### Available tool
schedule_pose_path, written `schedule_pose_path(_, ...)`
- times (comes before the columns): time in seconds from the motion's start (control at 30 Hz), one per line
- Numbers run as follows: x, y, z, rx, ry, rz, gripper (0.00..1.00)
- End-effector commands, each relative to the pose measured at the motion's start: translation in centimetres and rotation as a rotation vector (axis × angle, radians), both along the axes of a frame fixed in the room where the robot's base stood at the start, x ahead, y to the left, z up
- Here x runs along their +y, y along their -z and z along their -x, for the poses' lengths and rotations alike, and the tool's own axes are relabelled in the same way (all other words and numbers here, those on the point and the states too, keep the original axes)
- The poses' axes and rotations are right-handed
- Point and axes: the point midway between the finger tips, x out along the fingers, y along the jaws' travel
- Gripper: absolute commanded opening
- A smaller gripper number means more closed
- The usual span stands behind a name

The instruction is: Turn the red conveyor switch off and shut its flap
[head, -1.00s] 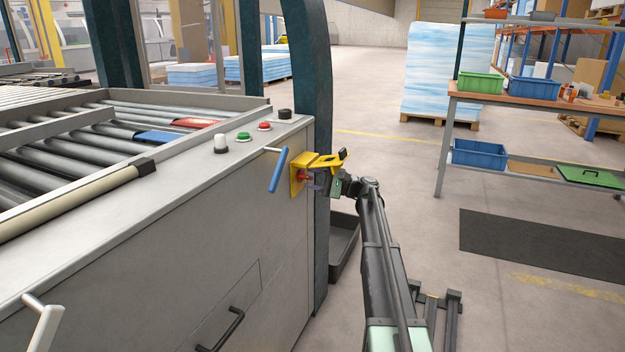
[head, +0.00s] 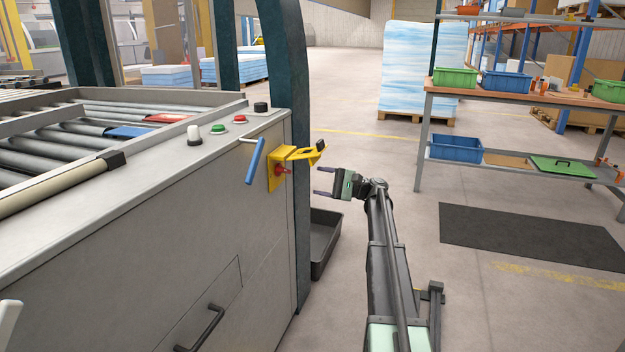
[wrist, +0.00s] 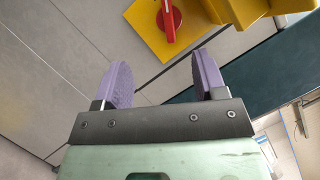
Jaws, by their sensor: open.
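The red switch (head: 282,170) is on a yellow plate (head: 272,180) on the end face of the grey machine. In the wrist view the red switch (wrist: 169,20) shows a bar handle running roughly up and down the picture. Its yellow flap (head: 308,155) stands open, jutting out to the right above the switch; part of it shows at the top right of the wrist view (wrist: 238,10). My gripper (head: 318,182) is open and empty, to the right of the switch and apart from it. Its purple fingers point at the plate.
A blue handle (head: 255,160) sticks out just left of the plate. Green (head: 218,128) and red (head: 239,119) buttons sit on the machine top. A teal post (head: 290,80) stands behind the plate. A dark tray (head: 325,240) lies on the floor below.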

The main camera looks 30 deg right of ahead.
Motion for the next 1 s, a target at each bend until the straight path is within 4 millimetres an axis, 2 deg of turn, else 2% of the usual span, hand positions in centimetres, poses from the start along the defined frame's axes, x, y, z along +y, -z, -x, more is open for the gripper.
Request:
schedule_pose_path(0.03, 1.9, 1.4, 1.5, 0.009, 0.010, -0.021, 0.73)
schedule_pose_path(0.1, 4.0, 1.8, 2.8, 0.151, 0.049, -0.151, 0.83)
schedule_pose_path(0.2, 5.2, 1.7, 3.9, 0.428, 0.090, -0.423, 0.96)
schedule_pose_path(0.3, 5.4, 1.4, 4.6, 0.695, 0.092, -0.737, 0.96)
schedule_pose_path(0.4, 4.5, 0.9, 4.7, 0.897, 0.060, -1.008, 0.96)
schedule_pose_path(0.5, 3.6, 0.9, 4.0, 1.007, 0.026, -1.151, 0.96)
schedule_pose_path(0.77, 4.0, 0.4, 3.1, 1.040, 0.007, -1.181, 0.96)
schedule_pose_path(1.0, 6.4, -1.7, -1.3, 1.040, 0.005, -1.178, 0.96)
